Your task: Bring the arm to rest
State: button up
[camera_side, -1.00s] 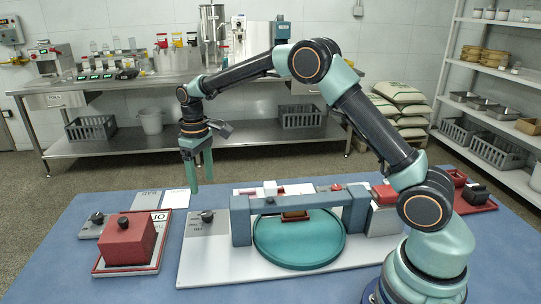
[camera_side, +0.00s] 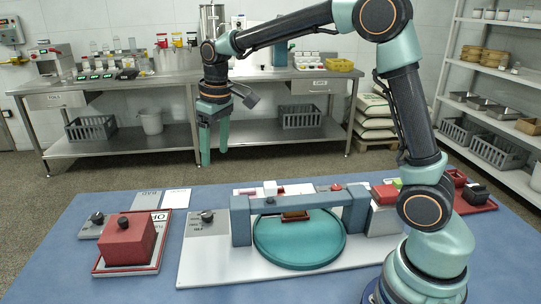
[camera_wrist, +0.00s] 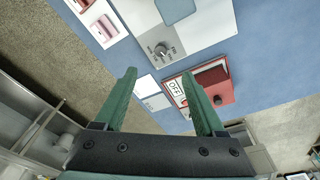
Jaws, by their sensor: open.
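My gripper (camera_side: 214,143) hangs pointing down above the far left part of the blue table, well clear of everything on it. Its two green fingers are apart with nothing between them. In the wrist view my gripper (camera_wrist: 168,88) also shows open and empty. The rest of my arm arches up and over from its base at the right front of the table, its top near the upper picture edge.
On the table (camera_side: 60,275) stand a red block (camera_side: 128,243) on a tray at left, a white board (camera_side: 205,268) with a teal round dish (camera_side: 298,245) under a blue-grey frame (camera_side: 240,222), and red items (camera_side: 476,196) at right. A steel bench (camera_side: 170,80) stands behind.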

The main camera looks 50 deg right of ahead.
jog(key=s+d+r+m+t, duration=0.1)
jog(key=s+t, duration=0.1)
jog(key=s, duration=0.7)
jog(key=s+r+m+t, duration=0.1)
jog(key=s+t, duration=0.1)
jog(key=s, duration=0.7)
jog(key=shift+s+d+r, duration=0.2)
jog(key=shift+d+r, duration=0.15)
